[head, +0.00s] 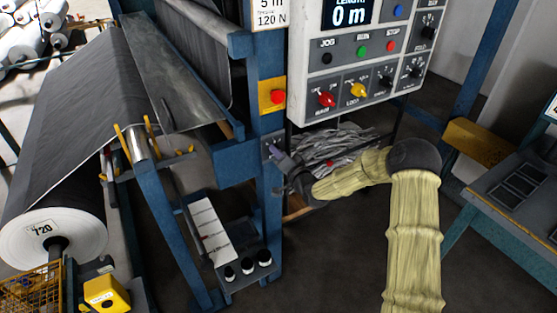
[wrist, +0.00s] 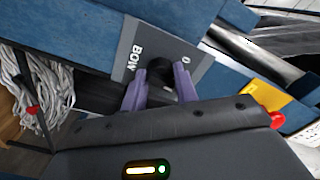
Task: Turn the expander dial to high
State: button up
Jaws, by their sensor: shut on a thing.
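The dial is a black knob (wrist: 160,74) on a grey plate (wrist: 131,46) marked "BOW" and "0" in the wrist view. The plate is fixed to a blue post, which also shows in the head view (head: 268,190). My gripper (wrist: 160,68) has its two purple fingers on either side of the knob and is shut on it. In the head view my gripper (head: 276,152) reaches the post from the right, below the yellow box with the red button. The fingers and wrist hide much of the dial there, and its pointer cannot be read.
A yellow box with a red button (head: 272,96) sits just above my gripper. A grey control panel (head: 362,65) with several knobs hangs above my arm. A large dark roll marked 720 (head: 42,229) is at left. A grey tangled heap (head: 335,147) lies behind my wrist.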

jog(key=shift+d+r+m+b, duration=0.1)
jog(key=shift+m+b, duration=0.7)
jog(key=shift+m, duration=1.05)
jog(key=shift+r+m+b, duration=0.1)
jog(key=shift+m+b, duration=0.65)
jog(key=shift+m, duration=1.1)
jog(key=o, duration=1)
jog(key=shift+w, duration=0.1)
jog(key=shift+c, duration=0.2)
jog(key=shift+f, duration=0.1)
jog(key=b+v, duration=0.2)
jog(key=v, duration=1.5)
jog(key=shift+s, duration=0.3)
